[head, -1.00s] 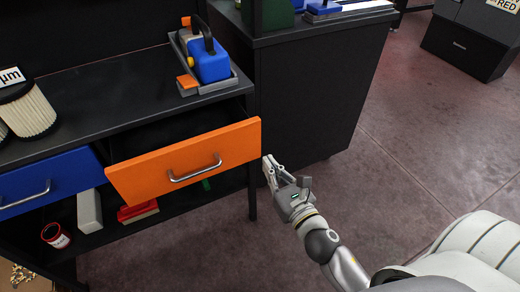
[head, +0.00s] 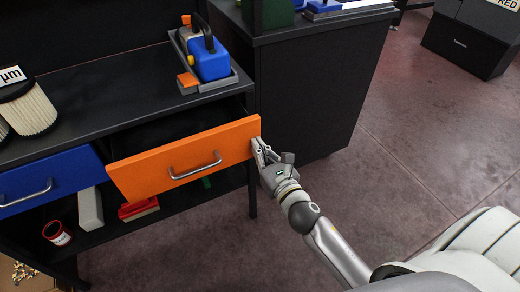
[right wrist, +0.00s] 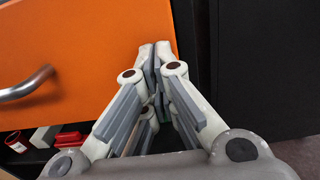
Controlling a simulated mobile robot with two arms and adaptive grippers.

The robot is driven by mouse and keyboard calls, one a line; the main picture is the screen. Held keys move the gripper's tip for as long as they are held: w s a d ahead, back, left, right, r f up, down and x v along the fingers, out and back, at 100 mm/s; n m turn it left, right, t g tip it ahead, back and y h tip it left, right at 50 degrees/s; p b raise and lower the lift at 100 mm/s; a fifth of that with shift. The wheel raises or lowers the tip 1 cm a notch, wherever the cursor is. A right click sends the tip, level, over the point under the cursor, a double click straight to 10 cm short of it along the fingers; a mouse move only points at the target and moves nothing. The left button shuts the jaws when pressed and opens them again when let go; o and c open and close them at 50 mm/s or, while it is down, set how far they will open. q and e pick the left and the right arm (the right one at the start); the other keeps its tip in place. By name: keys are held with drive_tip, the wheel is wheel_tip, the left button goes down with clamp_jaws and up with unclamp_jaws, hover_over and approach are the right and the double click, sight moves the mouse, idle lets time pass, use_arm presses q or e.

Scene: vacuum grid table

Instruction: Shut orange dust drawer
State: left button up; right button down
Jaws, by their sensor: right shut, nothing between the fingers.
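The orange dust drawer (head: 145,172) sticks out of the black bench, with a dark gap behind its front panel. Its grey bar handle (head: 195,170) is on the front face. My right gripper (head: 258,145) is shut and empty, with its fingertips at the right end of the orange front. In the right wrist view the fingertips (right wrist: 154,50) overlap the right edge of the orange panel (right wrist: 90,50); I cannot tell for sure whether they touch it. The handle (right wrist: 28,85) lies to their left. My left gripper is not in view.
A blue drawer (head: 50,182) sits to the left of the orange one. A blue tool (head: 208,62) rests in a grey tray on the bench top. A lower shelf holds a red-and-white can (head: 57,233) and a red block (head: 138,209). Open floor lies at the right.

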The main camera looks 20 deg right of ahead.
drive_tip(key=w, duration=0.5)
drive_tip(key=shift+r+p, duration=0.1)
drive_tip(key=shift+p, duration=0.25)
drive_tip(key=w, duration=0.5)
drive_tip(key=shift+w+a, duration=0.15)
drive_tip(key=shift+w, duration=0.3)
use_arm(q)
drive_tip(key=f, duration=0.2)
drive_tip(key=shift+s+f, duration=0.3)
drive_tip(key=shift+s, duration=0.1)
use_arm(e)
drive_tip(key=shift+r, duration=0.2)
